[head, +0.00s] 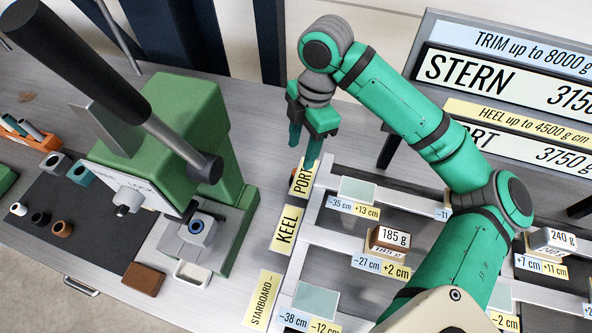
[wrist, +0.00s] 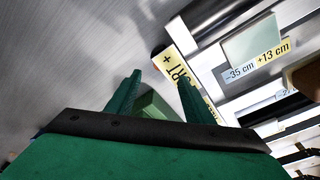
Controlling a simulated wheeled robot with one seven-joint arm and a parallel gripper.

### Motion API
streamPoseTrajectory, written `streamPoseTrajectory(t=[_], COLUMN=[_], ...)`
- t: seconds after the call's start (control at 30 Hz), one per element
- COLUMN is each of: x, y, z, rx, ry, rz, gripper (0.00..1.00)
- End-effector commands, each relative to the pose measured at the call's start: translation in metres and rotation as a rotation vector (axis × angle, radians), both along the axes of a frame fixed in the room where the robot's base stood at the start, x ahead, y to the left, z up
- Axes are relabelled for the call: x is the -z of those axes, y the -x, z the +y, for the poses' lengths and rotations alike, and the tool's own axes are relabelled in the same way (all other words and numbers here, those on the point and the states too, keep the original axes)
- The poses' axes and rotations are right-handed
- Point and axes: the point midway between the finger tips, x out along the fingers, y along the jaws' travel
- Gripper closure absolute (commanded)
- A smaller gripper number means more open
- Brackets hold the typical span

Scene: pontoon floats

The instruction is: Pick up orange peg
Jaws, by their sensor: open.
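My gripper (head: 304,152) hangs above the bench just behind the PORT end of the yellow label strip, its green fingers apart. I cannot pick out an orange peg for sure in either view. A copper-brown ring-like piece (head: 62,229) sits on the dark mat (head: 95,245), well away from my gripper.
A green press (head: 185,130) with a long black lever stands left of my gripper. The slatted frame (head: 308,215) with labelled pads and a brown 185 g block (head: 388,241) lies to the right. Sign boards (head: 500,80) stand behind. Bare bench shows behind the label strip.

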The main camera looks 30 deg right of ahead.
Motion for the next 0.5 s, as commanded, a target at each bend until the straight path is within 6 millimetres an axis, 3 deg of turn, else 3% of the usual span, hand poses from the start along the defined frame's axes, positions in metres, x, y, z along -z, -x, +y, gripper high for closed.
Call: streamPoseTrajectory(t=[0.1, 0.37, 0.5], x=[0.017, 0.035, 0.053], y=[0.000, 0.000, 0.001], z=[0.002, 0.004, 0.004], rx=[0.000, 0.000, 0.001], ry=[-0.001, -0.001, 0.000], rz=[0.001, 0.000, 0.002], gripper=[0.53, 0.53, 0.53])
